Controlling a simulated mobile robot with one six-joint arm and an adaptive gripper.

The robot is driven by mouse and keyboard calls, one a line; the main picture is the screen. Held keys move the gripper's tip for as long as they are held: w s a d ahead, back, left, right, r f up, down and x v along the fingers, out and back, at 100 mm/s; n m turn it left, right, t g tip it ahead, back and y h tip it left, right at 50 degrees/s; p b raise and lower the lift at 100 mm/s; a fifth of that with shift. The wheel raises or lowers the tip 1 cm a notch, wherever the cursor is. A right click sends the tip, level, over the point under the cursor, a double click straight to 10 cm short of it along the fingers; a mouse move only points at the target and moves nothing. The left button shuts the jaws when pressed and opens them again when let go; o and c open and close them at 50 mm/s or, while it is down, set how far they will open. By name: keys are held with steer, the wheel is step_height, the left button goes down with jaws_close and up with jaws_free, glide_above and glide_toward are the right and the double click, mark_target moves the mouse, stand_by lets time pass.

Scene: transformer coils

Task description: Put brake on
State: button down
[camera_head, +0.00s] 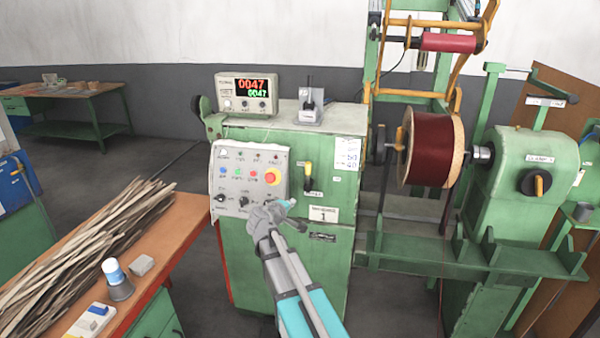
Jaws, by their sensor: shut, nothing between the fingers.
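A green winding machine cabinet (340,245) stands in the middle of the view. On its front is a lever with a yellow upper part and a dark lower part (309,175), roughly upright, with a small label under it too small to read. I cannot tell for sure whether this is the brake. My gripper (289,204) is shut and empty, in front of the cabinet, below and left of the lever, near the lower right corner of the control panel (232,192). It looks apart from the lever. My wrist hides part of the cabinet front.
The panel has several buttons, knobs and a red emergency stop (272,176). A display box (246,93) reading 0047 stands on top.

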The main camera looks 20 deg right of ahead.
mark_target(309, 174)
steer(key=w+r+n+t, duration=0.4)
steer(key=w+n, duration=0.1)
steer(key=w, duration=0.2)
steer(key=shift+a+r+b, duration=0.15)
steer(key=shift+a+b, duration=0.2)
steer(key=shift+a, duration=0.1)
steer(key=shift+w+d, duration=1)
steer(key=shift+d, duration=0.65)
steer(key=shift+w+d, duration=1)
steer(key=shift+d, duration=0.65)
steer(key=shift+w+d, duration=1)
steer(key=shift+d, duration=0.65)
steer(key=shift+s+d, duration=0.1)
steer(key=shift+d, duration=0.1)
